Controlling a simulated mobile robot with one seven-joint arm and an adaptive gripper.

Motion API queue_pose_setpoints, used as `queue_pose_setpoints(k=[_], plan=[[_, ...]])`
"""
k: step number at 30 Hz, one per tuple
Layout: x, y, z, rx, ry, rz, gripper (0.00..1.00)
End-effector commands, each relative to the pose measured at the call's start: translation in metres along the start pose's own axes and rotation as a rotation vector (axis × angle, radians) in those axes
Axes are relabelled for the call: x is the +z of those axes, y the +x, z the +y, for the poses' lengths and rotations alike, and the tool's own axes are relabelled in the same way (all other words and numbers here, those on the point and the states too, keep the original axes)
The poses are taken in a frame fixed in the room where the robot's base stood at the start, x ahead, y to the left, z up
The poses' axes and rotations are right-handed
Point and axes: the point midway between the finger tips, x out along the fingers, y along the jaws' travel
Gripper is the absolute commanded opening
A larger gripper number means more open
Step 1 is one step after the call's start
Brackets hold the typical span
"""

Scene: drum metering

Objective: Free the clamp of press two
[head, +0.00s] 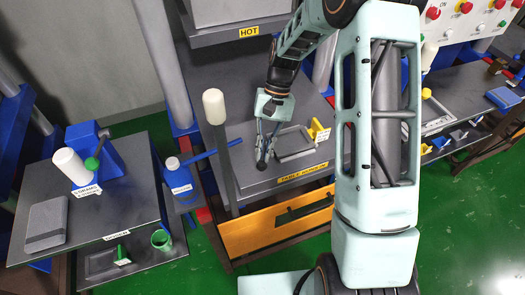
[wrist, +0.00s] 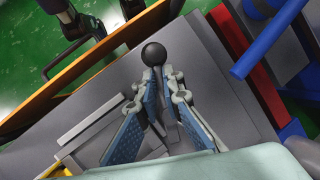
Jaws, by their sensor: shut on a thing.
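My gripper (head: 265,148) reaches down over the middle press's dark table (head: 230,165). Its fingers are shut on a black ball knob (head: 262,164). In the wrist view the knob (wrist: 153,54) shows just beyond the two fingertips (wrist: 156,76), which close in below it. The stem under the knob is mostly hidden by the fingers. A grey rectangular frame (head: 293,146) lies on the table to the right of the knob, with a yellow clamp-like piece (head: 318,131) and a small white label beside it. I cannot read which press this is.
An orange drawer front (head: 270,230) is below. A hot-marked block (head: 235,32) hangs above.

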Motion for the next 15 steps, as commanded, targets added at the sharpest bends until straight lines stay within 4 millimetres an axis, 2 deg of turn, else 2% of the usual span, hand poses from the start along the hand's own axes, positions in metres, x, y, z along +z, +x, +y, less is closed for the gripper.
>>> queue_pose_setpoints(k=[9,10,14,15], plan=[[0.0035,0.0015,-0.0007,0.0,-0.001,-0.011,0.0],[0.0035,0.0016,-0.0007,0.0,-0.001,-0.011,0.1],[0.0033,0.0017,-0.0004,0.001,-0.001,-0.01,0.25],[0.003,0.0016,-0.0003,0.001,0.0,-0.009,0.25]])
